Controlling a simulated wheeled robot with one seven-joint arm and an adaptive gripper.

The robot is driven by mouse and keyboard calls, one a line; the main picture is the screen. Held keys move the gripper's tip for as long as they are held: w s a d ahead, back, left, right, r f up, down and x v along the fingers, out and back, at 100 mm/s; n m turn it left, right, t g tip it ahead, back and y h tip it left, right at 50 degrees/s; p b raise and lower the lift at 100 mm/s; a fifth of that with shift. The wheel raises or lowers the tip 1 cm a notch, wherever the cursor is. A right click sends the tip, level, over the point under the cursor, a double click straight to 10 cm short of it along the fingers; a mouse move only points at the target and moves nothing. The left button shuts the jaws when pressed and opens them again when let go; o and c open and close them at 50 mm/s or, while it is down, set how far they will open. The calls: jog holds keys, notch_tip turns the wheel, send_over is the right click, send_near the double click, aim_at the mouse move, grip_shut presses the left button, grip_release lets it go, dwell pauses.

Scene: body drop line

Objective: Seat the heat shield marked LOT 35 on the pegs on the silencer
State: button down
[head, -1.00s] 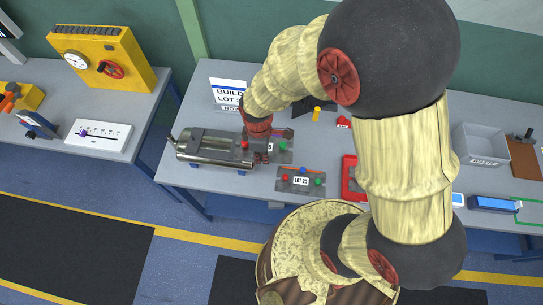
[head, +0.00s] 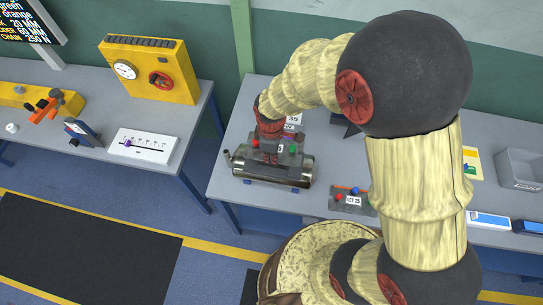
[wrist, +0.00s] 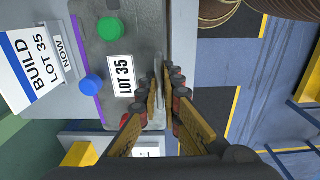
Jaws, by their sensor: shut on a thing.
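The silencer (head: 262,172), a shiny metal cylinder, lies on the middle bench in the head view. The grey heat shield marked LOT 35 (wrist: 105,45) fills the middle of the wrist view, with a green knob, a blue knob and a purple edge. In the head view the heat shield (head: 292,158) is over the back part of the silencer; I cannot tell if it touches. My gripper (wrist: 167,78) is shut on the heat shield near its edge; in the head view the gripper (head: 270,150) points down over it. The silencer's pegs are not discernible.
A second shield marked LOT 25 (head: 352,199) lies to the right on the bench. The build sign (wrist: 35,65) reads LOT 35. A grey bin (head: 520,168) stands far right.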

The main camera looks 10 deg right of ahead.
jog(key=shift+f+b, duration=2)
jog(key=shift+f, duration=0.8)
jog(key=shift+f+b, duration=1.15)
jog(key=shift+f, duration=0.5)
jog(key=c, duration=1.9)
grip_release()
jog(key=shift+r+p, duration=2.1)
jog(key=shift+r, duration=0.95)
